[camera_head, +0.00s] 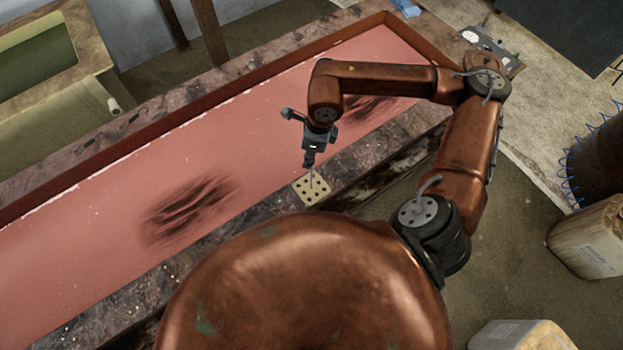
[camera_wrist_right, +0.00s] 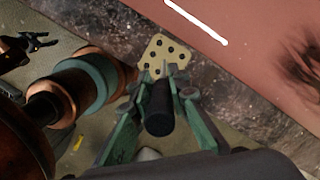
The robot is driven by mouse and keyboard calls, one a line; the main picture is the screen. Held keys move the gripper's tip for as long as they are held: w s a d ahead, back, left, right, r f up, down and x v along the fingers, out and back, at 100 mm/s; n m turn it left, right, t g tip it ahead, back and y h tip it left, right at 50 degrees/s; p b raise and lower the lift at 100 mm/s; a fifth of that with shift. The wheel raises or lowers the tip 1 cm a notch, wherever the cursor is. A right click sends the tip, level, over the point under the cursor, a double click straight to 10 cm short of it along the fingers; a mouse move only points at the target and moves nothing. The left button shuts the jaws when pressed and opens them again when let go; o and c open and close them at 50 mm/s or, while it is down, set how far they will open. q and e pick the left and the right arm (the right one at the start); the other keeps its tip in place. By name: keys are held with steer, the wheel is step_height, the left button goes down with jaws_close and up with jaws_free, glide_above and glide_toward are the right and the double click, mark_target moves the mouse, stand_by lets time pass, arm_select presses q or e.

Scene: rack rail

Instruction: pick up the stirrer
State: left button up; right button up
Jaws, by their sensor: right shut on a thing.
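My right gripper (camera_head: 308,160) points down just above a cream block with several dark holes (camera_head: 318,190). The block also shows in the wrist view (camera_wrist_right: 156,52), ahead of the fingers. My right gripper (camera_wrist_right: 163,88) is shut on the stirrer, whose thick black end (camera_wrist_right: 159,110) shows between the green fingers. In the head view a thin pale stem of the stirrer (camera_head: 312,178) runs down from the fingers to the block. I cannot tell whether its tip is in a hole or just above. A small dark gripper-like part, perhaps my left gripper (camera_wrist_right: 30,42), shows at the wrist view's upper left.
The block sits on the dark stone-like ledge (camera_head: 255,222) along a long pink-floored trough (camera_head: 110,200) with a rusty rim. Dark scorch-like marks lie on the pink surface. Pale containers (camera_head: 592,238) stand on the floor at the right.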

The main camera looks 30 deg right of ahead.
jaws_close()
steer(key=shift+r, duration=0.1)
steer(key=shift+w+r, duration=0.1)
steer(key=shift+r, duration=0.45)
steer(key=s+a+r+b, duration=0.1)
steer(key=s+a+r, duration=0.2)
steer(key=s+r, duration=0.3)
steer(key=s+a+r+b, duration=0.2)
steer(key=s+a+r, duration=0.1)
steer(key=s+r, duration=0.4)
steer(key=shift+r, duration=0.9)
steer(key=shift+w, duration=0.1)
